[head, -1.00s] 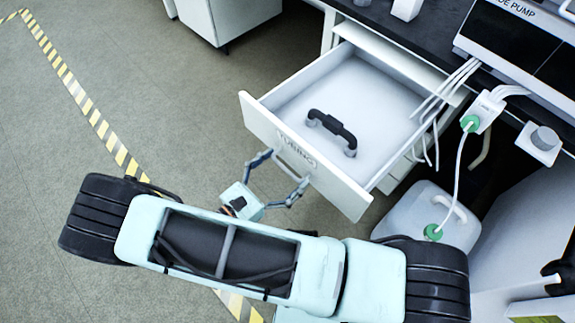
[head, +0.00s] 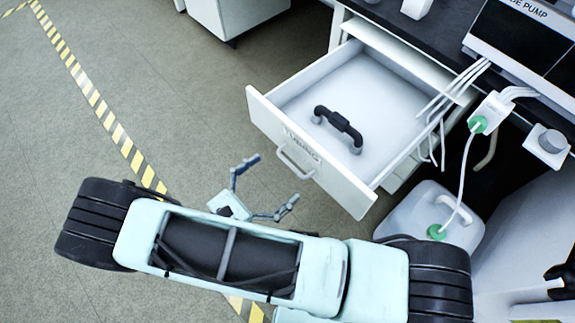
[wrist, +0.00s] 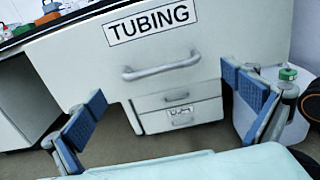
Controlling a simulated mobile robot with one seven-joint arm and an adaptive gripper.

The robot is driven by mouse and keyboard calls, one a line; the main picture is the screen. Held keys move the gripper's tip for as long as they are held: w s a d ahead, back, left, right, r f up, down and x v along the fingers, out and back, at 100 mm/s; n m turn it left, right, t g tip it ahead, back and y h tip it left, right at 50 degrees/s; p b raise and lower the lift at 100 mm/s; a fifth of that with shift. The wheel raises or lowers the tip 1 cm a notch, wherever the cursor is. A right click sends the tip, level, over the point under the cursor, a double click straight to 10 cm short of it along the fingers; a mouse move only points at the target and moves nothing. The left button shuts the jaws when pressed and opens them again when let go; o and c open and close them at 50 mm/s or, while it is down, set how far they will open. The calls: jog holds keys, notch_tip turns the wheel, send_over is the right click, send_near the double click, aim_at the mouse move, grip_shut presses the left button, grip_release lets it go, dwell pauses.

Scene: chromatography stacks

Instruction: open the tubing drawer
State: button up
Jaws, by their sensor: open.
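The tubing drawer (head: 264,112) is pulled well out from under the bench in the head view. A black handle-shaped part (head: 338,130) lies inside it. Its white front with the TUBING label (wrist: 150,21) fills the upper wrist view. The drawer's handle (wrist: 162,66) is a light grey bar; it also shows in the head view (head: 294,163). My gripper (head: 270,187) is open and empty, apart from the handle and in front of it. In the wrist view its blue-padded fingers (wrist: 166,104) are spread wide to either side, below the handle.
Two closed drawers (wrist: 180,106) sit below. A white container with a green cap (head: 425,215) stands on the floor right of the drawer. Thin white tubes (head: 447,92) hang at its right side from the pump (head: 522,45). The floor on the left is clear.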

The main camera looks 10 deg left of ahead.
jog(key=v, duration=0.7)
jog(key=shift+w, duration=0.1)
